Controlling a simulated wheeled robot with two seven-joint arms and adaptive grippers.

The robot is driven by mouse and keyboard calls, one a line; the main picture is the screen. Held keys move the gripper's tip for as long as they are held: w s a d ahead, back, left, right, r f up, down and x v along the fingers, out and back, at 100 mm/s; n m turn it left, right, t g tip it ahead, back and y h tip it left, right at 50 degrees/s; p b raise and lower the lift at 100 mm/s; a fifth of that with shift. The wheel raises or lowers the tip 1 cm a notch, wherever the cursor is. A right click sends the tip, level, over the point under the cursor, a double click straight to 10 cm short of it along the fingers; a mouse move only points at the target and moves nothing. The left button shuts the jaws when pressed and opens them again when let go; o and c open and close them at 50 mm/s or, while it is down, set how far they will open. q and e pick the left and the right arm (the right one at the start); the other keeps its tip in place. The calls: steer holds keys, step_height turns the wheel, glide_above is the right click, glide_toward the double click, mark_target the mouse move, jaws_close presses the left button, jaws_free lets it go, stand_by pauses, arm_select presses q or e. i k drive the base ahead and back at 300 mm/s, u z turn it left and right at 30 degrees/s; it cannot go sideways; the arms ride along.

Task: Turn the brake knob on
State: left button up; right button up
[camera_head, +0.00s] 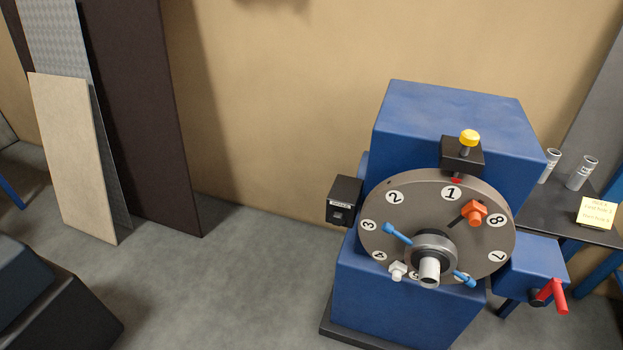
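A blue machine (450,115) stands right of centre, with a round grey numbered dial (480,245) on its front. A yellow knob (469,138) sits upright on a short stem above a black block (461,155) at the dial's top edge, by number 1. A red handle (556,294) sticks out from a blue box (535,262) at the lower right. A small black box (344,201) with an unreadable label is at the dial's left. No readable label shows which control is the brake knob. Neither gripper is in view.
The dial carries an orange knob (475,212), blue handles (397,233), a white knob (397,271) and a central hub (430,268). A dark table (550,218) with cylinders and a note stands at right. Panels (70,150) lean at left. Floor (225,275) left of the machine is clear.

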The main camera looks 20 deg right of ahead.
mark_target(337, 219)
steer(key=i, duration=0.8)
steer(key=u, duration=1.15)
steer(key=i, duration=1.2)
steer(key=u, duration=0.9)
steer(key=i, duration=0.4)
steer(key=z, duration=4)
